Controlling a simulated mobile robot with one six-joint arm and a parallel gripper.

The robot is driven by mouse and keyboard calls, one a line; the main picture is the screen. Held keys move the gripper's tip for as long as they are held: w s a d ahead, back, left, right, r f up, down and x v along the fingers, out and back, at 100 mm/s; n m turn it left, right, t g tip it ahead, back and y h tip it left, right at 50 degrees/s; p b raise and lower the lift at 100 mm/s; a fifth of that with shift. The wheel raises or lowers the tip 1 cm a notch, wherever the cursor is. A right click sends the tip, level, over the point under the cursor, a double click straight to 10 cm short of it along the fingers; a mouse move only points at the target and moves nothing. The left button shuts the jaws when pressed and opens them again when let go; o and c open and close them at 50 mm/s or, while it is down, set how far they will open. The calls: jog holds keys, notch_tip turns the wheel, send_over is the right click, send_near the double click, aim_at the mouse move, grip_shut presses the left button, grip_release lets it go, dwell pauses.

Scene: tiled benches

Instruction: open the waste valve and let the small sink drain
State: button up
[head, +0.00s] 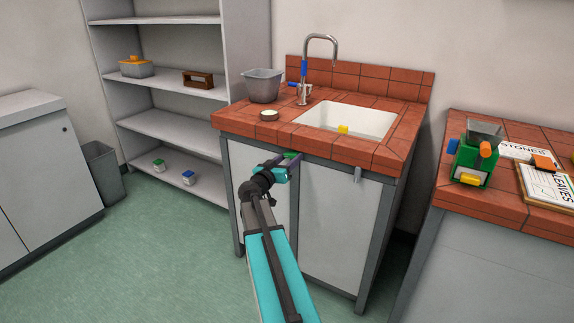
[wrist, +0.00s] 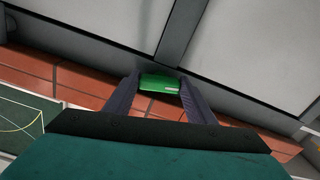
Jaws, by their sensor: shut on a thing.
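My gripper (head: 285,164) is at the front edge of the sink bench, just below the tiled top. Its two dark fingers are shut on a green handle (wrist: 160,83), which I take for the waste valve's. The handle lies between the fingers in the wrist view, and a little green shows past the gripper in the head view (head: 291,155). The small white sink (head: 368,119) is set in the red-tiled top. A yellow block (head: 343,129) shows at its near side. I cannot tell the water level, and the pipework is hidden.
A tall tap (head: 335,50) stands behind the sink. A grey tub (head: 263,86) and a small round dish (head: 269,115) stand left of it. A second tiled bench with a green machine (head: 475,160) is at right. Shelves (head: 160,125) stand at left, with clear floor before them.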

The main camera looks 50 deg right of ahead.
jog(key=shift+s+f, duration=0.1)
jog(key=shift+s, duration=0.2)
jog(key=o, duration=1)
jog(key=shift+o, duration=0.2)
jog(key=shift+w, duration=0.1)
jog(key=v, duration=1.3)
jog(key=shift+a+b, duration=0.35)
jog(key=shift+b, duration=0.05)
